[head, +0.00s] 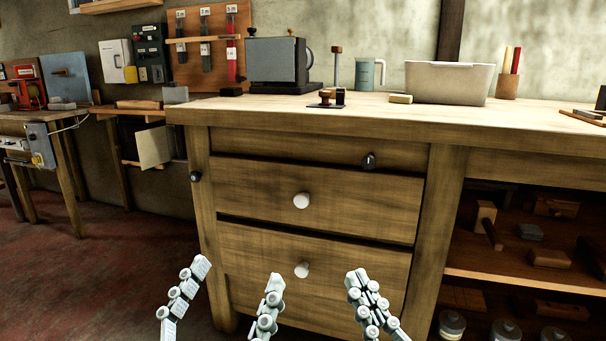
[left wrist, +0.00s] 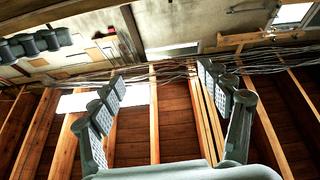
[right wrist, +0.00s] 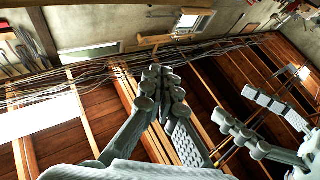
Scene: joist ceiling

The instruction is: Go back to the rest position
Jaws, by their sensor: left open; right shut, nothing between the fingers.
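My left gripper (head: 237,274) is low in the head view, its two fingers spread wide in front of the wooden workbench (head: 330,118). It is open and empty in the left wrist view (left wrist: 160,80). My right gripper (head: 358,280) is a little to its right in the head view, apart from the bench. In the right wrist view (right wrist: 162,76) its fingertips meet with nothing between them. Both wrist views look up at the ceiling joists. My left gripper's spread fingers also show at the right of the right wrist view.
On top stand a grey machine (head: 275,60), a mug (head: 368,75) and a white bin (head: 449,82). Another table (head: 75,120) stands at left. Red floor (head: 110,265) is clear at left.

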